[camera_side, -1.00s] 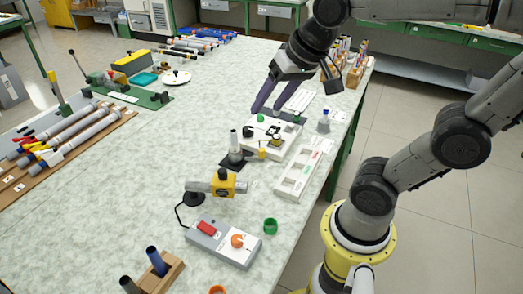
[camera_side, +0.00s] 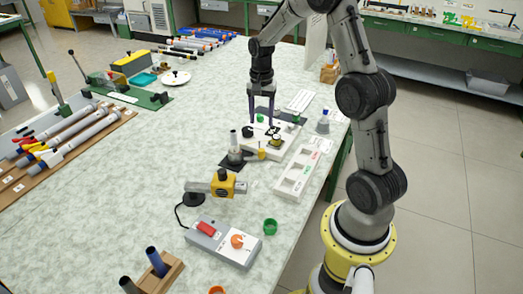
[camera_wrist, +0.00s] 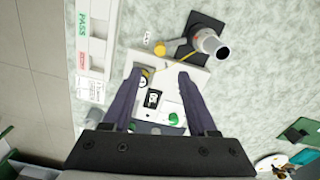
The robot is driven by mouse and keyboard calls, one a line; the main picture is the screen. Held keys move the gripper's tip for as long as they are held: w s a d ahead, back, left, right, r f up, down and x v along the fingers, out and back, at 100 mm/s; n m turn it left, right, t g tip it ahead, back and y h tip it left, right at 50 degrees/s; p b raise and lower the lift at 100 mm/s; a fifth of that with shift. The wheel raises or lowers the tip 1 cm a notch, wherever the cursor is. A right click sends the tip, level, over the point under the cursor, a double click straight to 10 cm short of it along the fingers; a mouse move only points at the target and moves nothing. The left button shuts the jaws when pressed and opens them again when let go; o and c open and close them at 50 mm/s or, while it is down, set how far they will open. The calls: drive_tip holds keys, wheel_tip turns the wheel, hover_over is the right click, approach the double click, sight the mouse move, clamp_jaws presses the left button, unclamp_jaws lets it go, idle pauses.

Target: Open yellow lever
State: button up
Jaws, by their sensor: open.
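A brown board (camera_side: 110,136) at the left of the side view carries several grey rods (camera_side: 78,133) with small coloured levers at their near-left ends. A yellow lever (camera_side: 39,148) sits between a red one (camera_side: 26,136) and a white one (camera_side: 50,158). Whether it is raised or flat is too small to tell. My gripper (camera_side: 261,121) points down, open and empty, over a white device (camera_side: 282,137) well right of the board. In the wrist view my gripper (camera_wrist: 157,75) has its fingers apart above this device; the yellow lever is out of that view.
A dark-based stand with a grey post (camera_side: 234,144) is beside the white device. A white tray (camera_side: 292,184) lies nearer the table's right edge. A green lever press (camera_side: 150,98) stands beyond the board. The middle-left tabletop is clear.

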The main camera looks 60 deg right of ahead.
sight(262, 149)
wheel_tip(262, 149, down, 13)
drive_tip(key=shift+f, duration=0.2)
idle(0.3)
clamp_jaws()
idle(1.4)
